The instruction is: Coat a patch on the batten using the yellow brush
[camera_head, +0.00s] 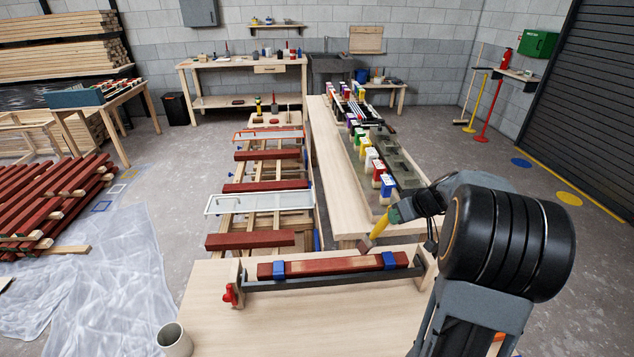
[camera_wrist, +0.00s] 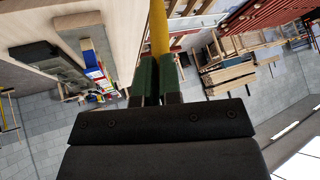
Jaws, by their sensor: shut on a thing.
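The yellow brush (camera_head: 379,226) is in my gripper (camera_head: 394,214), its handle slanting down left to a brownish brush head. The head is above and behind the batten, apparently apart from it. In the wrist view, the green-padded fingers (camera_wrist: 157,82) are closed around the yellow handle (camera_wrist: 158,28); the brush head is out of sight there. The dark red batten (camera_head: 335,265) lies across the front bench, with a paler stretch along its face. Two blue clamps (camera_head: 278,269) sit on it, one near each end.
A red knob (camera_head: 229,294) is at the fixture's left end. A pale cup (camera_head: 174,340) stands at the front left. Several coloured containers (camera_head: 372,161) line the side bench (camera_head: 340,195) behind. More red battens (camera_head: 249,241) lie on a rack at the back left.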

